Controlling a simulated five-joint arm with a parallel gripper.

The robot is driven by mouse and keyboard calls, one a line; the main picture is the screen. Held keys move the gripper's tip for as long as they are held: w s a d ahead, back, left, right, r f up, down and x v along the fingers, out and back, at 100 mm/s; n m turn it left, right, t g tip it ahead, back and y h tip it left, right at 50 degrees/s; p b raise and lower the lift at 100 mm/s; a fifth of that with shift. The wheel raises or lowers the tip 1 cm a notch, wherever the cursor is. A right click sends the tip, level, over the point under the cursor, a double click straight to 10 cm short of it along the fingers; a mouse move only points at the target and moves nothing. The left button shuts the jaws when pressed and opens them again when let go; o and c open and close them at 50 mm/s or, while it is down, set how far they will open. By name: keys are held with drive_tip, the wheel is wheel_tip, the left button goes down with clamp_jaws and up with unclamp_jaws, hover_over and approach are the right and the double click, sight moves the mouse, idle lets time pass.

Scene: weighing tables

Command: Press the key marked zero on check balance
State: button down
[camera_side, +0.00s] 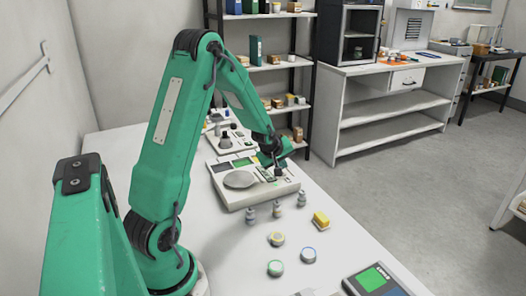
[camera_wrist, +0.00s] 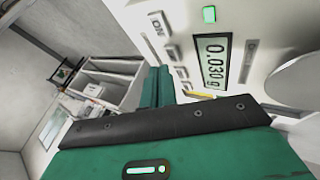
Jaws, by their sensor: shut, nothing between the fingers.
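A white balance (camera_side: 236,199) with a round grey pan (camera_side: 239,180) stands on the table in the side view. In the wrist view its panel (camera_wrist: 275,20) fills the upper right. Its display (camera_wrist: 213,62) reads 0.030 g, with a green light (camera_wrist: 209,14) beside it. Several grey keys (camera_wrist: 172,52) run along the panel; I cannot make out which is marked zero. My gripper (camera_side: 277,174) is shut and empty, low over the right part of the balance. In the wrist view its fingers (camera_wrist: 157,88) are beside the keys; I cannot tell whether they touch one.
Small grey weights (camera_side: 277,209), a yellow block (camera_side: 321,220) and several round tins (camera_side: 308,255) stand in front of the balance. Another device with a green screen (camera_side: 372,279) is at the near right. Another balance (camera_side: 230,143) stands behind.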

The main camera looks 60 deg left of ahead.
drive_tip(key=shift+f, duration=0.2)
idle(0.5)
drive_tip(key=shift+s+a+f, duration=0.1)
drive_tip(key=shift+f, duration=0.15)
drive_tip(key=shift+f, duration=0.4)
idle(0.9)
drive_tip(key=shift+r, duration=0.85)
idle(0.4)
drive_tip(key=shift+r, duration=2.5)
